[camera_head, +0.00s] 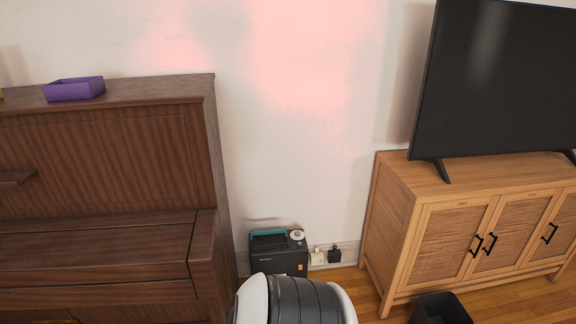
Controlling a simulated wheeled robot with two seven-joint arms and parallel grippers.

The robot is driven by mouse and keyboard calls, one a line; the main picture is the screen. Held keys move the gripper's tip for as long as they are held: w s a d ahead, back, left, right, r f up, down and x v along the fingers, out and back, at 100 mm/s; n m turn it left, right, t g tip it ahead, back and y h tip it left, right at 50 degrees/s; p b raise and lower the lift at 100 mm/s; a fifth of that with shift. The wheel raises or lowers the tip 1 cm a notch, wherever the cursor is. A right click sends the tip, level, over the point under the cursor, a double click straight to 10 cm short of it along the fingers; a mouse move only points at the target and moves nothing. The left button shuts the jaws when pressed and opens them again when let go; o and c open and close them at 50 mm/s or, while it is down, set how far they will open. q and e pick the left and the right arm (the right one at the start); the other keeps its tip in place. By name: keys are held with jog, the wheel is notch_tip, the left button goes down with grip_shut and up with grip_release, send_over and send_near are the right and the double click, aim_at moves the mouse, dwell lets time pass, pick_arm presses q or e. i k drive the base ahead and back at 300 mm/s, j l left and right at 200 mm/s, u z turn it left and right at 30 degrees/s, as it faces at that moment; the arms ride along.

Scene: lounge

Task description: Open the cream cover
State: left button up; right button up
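A small cream cover (317,257) sits low on the white wall, just above the floor. It is small in the head view, and it looks closed, though I cannot make out a hinge or gap. A small black cover or box (334,256) is right beside it on the right. Neither of my grippers is in view, so nothing of mine is seen touching the cream cover.
A black box-shaped device (278,262) with a teal handle stands left of the cover. A brown piano (105,200) with a purple tray (75,89) fills the left. A wooden cabinet (400,215) bears a television (500,80). A black bin (440,308) stands in front.

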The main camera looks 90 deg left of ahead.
aim_at(315, 260)
jog(key=u, duration=2.5)
jog(key=i+l+u, duration=0.15)
jog(key=u, duration=0.9)
